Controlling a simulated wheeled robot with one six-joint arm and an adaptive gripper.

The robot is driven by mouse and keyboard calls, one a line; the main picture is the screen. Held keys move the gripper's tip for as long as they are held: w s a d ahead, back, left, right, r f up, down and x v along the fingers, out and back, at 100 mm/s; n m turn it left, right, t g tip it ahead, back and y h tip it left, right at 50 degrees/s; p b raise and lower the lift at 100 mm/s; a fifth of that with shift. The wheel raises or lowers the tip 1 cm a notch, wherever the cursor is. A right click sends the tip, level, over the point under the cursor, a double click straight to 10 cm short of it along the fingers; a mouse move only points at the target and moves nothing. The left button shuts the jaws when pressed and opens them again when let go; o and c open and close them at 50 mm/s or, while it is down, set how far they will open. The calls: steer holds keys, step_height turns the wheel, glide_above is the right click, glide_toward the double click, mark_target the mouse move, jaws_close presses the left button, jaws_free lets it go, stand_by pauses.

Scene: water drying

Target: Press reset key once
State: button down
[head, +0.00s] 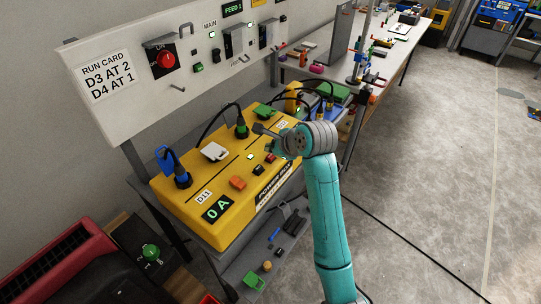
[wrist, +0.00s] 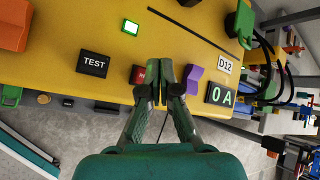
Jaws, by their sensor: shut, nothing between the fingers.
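The yellow power box (head: 190,200) stands on a bench in the head view. On its sloping top, a red key (wrist: 138,74) shows the letters "RE" in the wrist view, with the rest of its label hidden by my gripper (wrist: 160,66). The red key also shows in the head view (head: 270,157). My gripper is shut and empty, its fingertips overlapping the key's right side in the wrist view. I cannot tell whether they touch it. The black TEST key (wrist: 94,64) lies to the left of the red key.
A purple rocker (wrist: 193,80) is just right of my fingers. A lit green indicator (wrist: 130,27) and an orange rocker (wrist: 14,25) lie to the left. Plugs with cables, such as the blue plug (head: 181,178), rise from the box. A switch panel (head: 130,85) stands behind.

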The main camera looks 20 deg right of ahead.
mark_target(272, 157)
steer(key=shift+r, duration=2.5)
